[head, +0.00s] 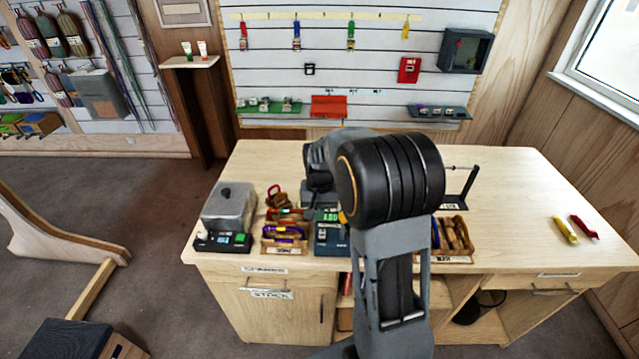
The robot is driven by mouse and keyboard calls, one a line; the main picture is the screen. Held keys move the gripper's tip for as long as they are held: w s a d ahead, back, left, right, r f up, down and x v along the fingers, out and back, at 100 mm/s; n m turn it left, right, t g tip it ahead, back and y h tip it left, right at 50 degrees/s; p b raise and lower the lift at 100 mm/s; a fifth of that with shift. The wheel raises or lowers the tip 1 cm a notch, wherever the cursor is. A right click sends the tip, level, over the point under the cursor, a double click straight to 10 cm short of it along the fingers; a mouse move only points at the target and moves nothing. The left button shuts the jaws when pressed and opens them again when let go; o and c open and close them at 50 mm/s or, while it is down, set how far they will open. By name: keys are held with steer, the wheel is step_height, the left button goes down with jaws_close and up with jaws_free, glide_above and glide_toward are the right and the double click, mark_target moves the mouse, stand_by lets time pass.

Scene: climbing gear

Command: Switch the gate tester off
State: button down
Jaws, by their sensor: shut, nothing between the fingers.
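A blue-grey device (331,238) with a lit green display stands near the front edge of the bench, left of my arm. No readable label shows which one is the gate tester. My gripper (321,203) points down just behind the blue-grey device, shut and empty. My arm partly covers it, and its fingertips are small and dark. I cannot tell whether it touches the device. The device's right side is hidden by my arm.
Wooden trays of gear (284,240) stand left of the blue-grey device, and another tray (456,243) stands right of my arm. A black stand (462,190) rises behind that. Yellow and red items (566,230) lie far right. The bench's right half (520,200) is mostly clear.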

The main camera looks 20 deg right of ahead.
step_height(320, 180, up, 9)
steer(key=w+b, duration=0.1)
steer(key=shift+d, duration=0.3)
steer(key=shift+w+f, duration=0.15)
